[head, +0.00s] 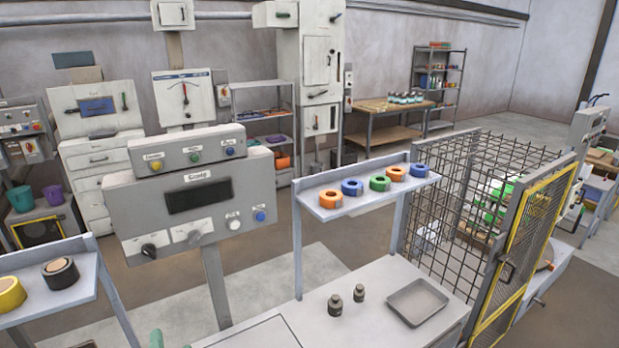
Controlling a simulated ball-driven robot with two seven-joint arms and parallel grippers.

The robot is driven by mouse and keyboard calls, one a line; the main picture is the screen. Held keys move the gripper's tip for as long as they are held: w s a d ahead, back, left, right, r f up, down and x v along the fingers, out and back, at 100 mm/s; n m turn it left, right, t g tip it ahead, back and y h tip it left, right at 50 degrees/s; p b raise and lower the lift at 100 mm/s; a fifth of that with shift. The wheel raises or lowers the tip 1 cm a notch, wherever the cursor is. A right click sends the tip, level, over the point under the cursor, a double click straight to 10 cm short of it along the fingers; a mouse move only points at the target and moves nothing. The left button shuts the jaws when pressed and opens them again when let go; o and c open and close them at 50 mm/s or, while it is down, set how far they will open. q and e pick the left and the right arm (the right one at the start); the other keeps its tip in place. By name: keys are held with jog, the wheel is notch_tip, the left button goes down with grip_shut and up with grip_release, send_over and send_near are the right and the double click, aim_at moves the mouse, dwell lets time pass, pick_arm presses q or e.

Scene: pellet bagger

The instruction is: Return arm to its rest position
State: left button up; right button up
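Neither of my grippers shows in the head view, and no part of my arms can be made out. The workbench (378,322) in front of me has a grey top. On it stand two small dark weights (335,305) and a shallow grey tray (416,302), which looks empty. The grey control panel (190,195) with a dark display stands on a post to the left.
A raised shelf (360,204) holds several coloured tape rolls. A left shelf (45,296) holds a yellow roll (10,294) and a black roll (60,273). A wire mesh cage (480,210) with a yellow-framed door (525,260) bounds the right side.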

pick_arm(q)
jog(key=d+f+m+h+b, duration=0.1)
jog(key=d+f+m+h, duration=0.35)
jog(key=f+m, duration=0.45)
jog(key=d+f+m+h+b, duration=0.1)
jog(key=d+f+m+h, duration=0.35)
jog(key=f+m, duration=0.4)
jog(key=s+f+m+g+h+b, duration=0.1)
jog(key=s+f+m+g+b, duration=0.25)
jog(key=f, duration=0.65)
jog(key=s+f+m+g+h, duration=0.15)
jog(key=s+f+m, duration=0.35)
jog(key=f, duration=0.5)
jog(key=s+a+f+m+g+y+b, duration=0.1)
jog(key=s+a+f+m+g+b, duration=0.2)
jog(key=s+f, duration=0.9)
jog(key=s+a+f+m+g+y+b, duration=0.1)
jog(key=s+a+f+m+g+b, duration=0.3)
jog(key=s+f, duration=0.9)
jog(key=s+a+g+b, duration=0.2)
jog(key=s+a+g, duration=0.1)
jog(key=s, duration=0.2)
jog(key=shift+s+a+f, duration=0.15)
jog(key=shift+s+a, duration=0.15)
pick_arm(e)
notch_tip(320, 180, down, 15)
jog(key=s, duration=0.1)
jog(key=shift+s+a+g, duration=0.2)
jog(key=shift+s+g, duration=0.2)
